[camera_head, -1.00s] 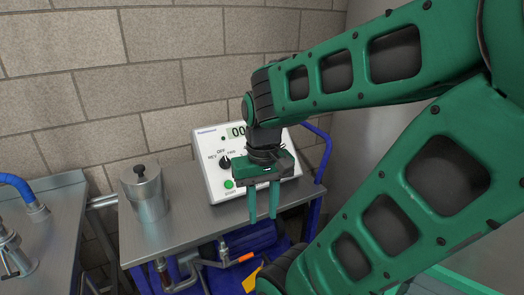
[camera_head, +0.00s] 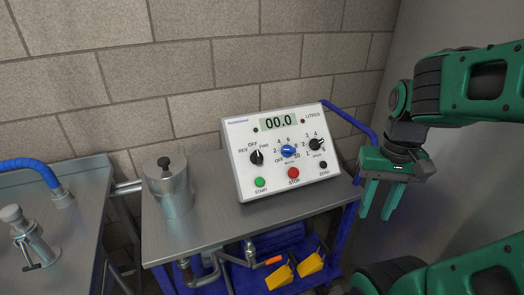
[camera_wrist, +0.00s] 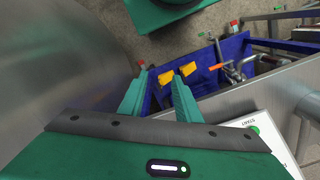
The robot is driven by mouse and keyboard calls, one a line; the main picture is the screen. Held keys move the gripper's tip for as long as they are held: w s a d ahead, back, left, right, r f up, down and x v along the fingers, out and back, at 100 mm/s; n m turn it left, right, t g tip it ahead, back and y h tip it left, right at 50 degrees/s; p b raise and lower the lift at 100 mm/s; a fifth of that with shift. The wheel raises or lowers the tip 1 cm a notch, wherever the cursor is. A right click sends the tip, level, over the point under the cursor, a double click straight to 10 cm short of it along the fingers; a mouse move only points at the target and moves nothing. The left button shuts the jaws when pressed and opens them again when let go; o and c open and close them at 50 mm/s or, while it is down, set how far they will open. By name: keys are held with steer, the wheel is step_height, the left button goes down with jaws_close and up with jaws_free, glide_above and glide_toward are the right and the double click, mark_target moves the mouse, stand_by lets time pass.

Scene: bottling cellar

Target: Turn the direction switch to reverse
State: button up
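The direction switch (camera_head: 257,157) is a black knob at the left of a white control panel (camera_head: 244,187), with REV, OFF and FWD printed around it. Its pointer seems to aim up near OFF, but it is too small to be sure. My gripper (camera_head: 379,215) is to the right of the panel, beyond the cart's blue handle in the picture, fingers pointing down. The fingers are apart, with nothing between them. In the wrist view my gripper (camera_wrist: 158,92) shows the same gap; only a corner of the panel (camera_wrist: 262,125) with the START button shows there, and the switch is out of view.
The panel stands on a steel cart top (camera_head: 215,228) with a blue handle (camera_head: 352,122) at right. A steel canister (camera_head: 170,190) stands left of it. The panel also has a blue knob (camera_head: 289,151), another black knob (camera_head: 316,144) and buttons. Pipes and yellow parts (camera_head: 310,263) lie below.

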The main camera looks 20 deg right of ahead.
steer(key=n+t, duration=0.5)
steer(key=n, duration=0.1)
glide_toward(258, 155)
steer(key=x, duration=0.8)
steer(key=shift+w, duration=0.2)
jaws_close()
steer(key=shift+s+n, duration=0.15)
steer(key=shift+n, duration=0.15)
